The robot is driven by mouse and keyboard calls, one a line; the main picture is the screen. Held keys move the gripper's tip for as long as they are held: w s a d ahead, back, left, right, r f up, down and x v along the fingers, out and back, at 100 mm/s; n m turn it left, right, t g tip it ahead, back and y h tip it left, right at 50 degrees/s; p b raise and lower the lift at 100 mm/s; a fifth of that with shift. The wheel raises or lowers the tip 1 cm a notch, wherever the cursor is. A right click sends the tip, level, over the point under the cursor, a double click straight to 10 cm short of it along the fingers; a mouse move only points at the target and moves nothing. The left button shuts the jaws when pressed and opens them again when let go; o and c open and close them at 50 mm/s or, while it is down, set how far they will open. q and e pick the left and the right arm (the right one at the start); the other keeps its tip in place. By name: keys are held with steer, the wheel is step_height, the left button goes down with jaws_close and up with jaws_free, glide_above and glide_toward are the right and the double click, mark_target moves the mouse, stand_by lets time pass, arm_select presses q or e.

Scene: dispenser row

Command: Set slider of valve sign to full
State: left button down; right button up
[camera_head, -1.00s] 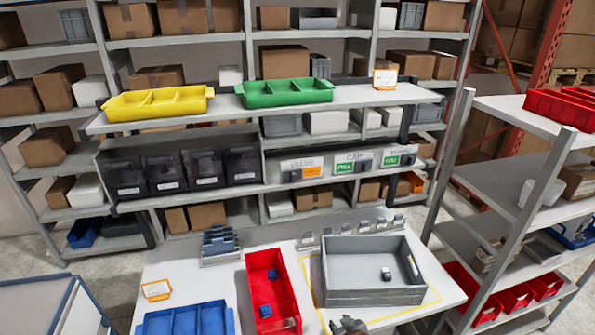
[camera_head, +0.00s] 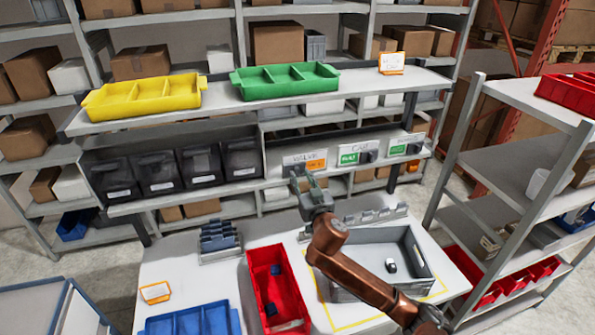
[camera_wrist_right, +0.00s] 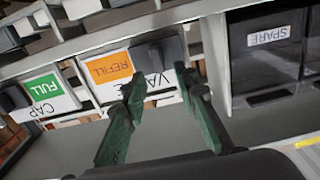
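The valve sign (camera_head: 304,160) is on the front of the middle shelf, with an orange REFILL field showing. In the right wrist view the sign (camera_wrist_right: 108,69) shows its dark slider (camera_wrist_right: 157,54) beside the orange field, at the end nearer the SPARE bin. My right gripper (camera_head: 303,182) is just in front of and below the valve sign. In the right wrist view its two green fingers (camera_wrist_right: 160,88) are apart, with nothing between them, and point towards the slider. Contact with the slider cannot be told. My left gripper is out of view.
The cap sign (camera_head: 355,153) and a third sign (camera_head: 406,145) show green fields to the right. Dark bins (camera_head: 160,171) stand left of the signs. Below are a grey crate (camera_head: 405,285), a red bin (camera_head: 262,265) and a blue tray (camera_head: 190,322) on the table.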

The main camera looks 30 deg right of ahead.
mark_target(296, 171)
steer(key=shift+w+d, duration=0.25)
steer(key=shift+w, duration=0.45)
steer(key=shift+w+d, duration=0.1)
steer(key=shift+w, duration=0.55)
jaws_close()
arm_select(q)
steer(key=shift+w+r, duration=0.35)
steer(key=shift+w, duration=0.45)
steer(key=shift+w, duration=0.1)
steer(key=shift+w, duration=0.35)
